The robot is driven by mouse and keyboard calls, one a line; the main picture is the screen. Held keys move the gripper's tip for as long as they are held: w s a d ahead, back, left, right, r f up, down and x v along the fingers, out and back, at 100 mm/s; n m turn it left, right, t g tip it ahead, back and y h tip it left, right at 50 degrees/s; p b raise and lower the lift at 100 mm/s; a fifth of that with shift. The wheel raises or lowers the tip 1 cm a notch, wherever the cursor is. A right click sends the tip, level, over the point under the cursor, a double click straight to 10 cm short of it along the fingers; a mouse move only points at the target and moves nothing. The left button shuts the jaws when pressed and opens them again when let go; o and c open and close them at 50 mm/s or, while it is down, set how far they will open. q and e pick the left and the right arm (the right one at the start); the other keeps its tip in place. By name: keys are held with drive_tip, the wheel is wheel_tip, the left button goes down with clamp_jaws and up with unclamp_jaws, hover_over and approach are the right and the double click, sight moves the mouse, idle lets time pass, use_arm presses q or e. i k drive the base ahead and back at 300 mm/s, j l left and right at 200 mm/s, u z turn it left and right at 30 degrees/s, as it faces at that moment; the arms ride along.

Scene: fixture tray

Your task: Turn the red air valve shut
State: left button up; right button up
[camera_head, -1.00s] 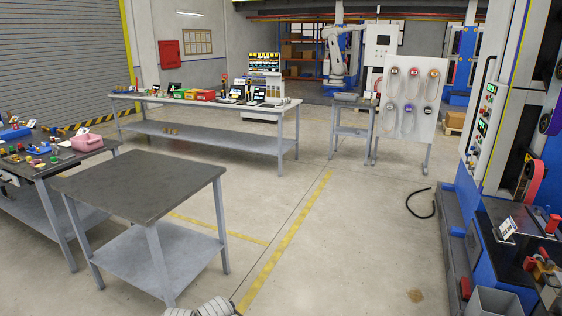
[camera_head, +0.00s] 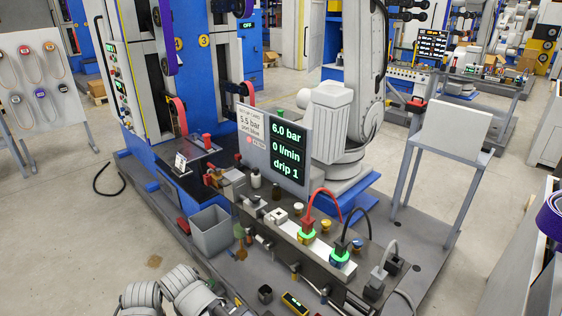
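I cannot tell for sure which red part is the air valve. A small red-and-brass fitting (camera_head: 213,177) sits at the left end of the fixture bench (camera_head: 350,262). A red upright part (camera_head: 207,141) stands on the dark machine ledge behind it. A red hose (camera_head: 325,193) runs to a connector with a glowing green ring (camera_head: 307,233). The display (camera_head: 287,150) reads 6.0 bar, 0 l/min, drip 1. Grey ribbed parts of mine show at the bottom left; neither gripper's fingers can be made out, and nothing of mine touches the bench.
A grey open bin (camera_head: 211,230) stands left of the bench. A white robot arm (camera_head: 340,130) stands behind the display. A second green-ringed connector (camera_head: 341,257) has a black hose. A grey stand (camera_head: 455,128) is at the right.

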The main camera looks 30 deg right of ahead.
sight(219, 171)
drive_tip(key=z, duration=0.95)
drive_tip(key=i+j+z, duration=0.15)
drive_tip(key=z, duration=0.2)
drive_tip(key=i+j+z, duration=0.15)
drive_tip(key=j+z, duration=0.2)
drive_tip(key=i+j+z, duration=0.1)
drive_tip(key=z, duration=0.25)
drive_tip(key=i+j+z, duration=0.1)
drive_tip(key=j, duration=0.55)
drive_tip(key=i+j+z, duration=0.15)
drive_tip(key=j, duration=0.45)
drive_tip(key=j+z, duration=0.1)
drive_tip(key=j, duration=0.55)
